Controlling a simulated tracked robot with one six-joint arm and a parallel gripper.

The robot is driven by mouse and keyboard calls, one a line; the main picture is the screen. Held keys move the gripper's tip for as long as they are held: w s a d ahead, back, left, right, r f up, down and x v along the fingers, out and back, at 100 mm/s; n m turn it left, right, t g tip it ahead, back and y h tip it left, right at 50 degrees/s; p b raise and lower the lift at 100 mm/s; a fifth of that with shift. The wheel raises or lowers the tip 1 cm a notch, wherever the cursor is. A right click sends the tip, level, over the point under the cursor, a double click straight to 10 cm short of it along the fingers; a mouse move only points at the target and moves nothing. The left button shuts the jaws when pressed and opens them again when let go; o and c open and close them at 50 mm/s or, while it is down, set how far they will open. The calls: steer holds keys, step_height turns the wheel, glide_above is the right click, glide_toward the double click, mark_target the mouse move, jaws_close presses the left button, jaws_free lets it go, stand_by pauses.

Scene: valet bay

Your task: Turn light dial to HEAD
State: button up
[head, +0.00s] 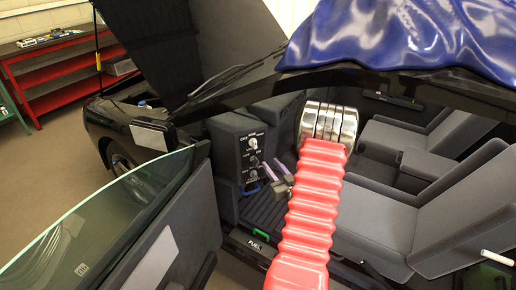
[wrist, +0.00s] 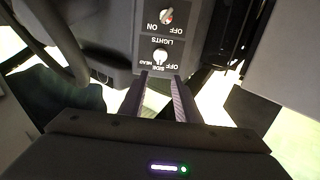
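The light dial (head: 252,142) is a small pale knob high on the dark dashboard panel. In the wrist view the panel appears upside down, and the dial (wrist: 160,54) sits by the LIGHTS lettering with OFF, SIDE and HEAD labels. I cannot tell clearly which label its pointer faces. My gripper (head: 267,168) is inside the car, lower and to the right of the dial in the head view. In the wrist view its two purple-grey fingers (wrist: 160,78) are apart with nothing between them. The dial shows just beyond the fingertips, not between them.
The open car door (head: 160,235) stands at the left. Grey seats (head: 385,215) are to the right. A blue cover (head: 400,35) drapes the roof.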

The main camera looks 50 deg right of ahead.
mark_target(256, 145)
steer(key=x, duration=1.3)
steer(key=shift+w+d, duration=0.1)
steer(key=shift+w, duration=0.15)
steer(key=shift+c, duration=0.6)
jaws_close()
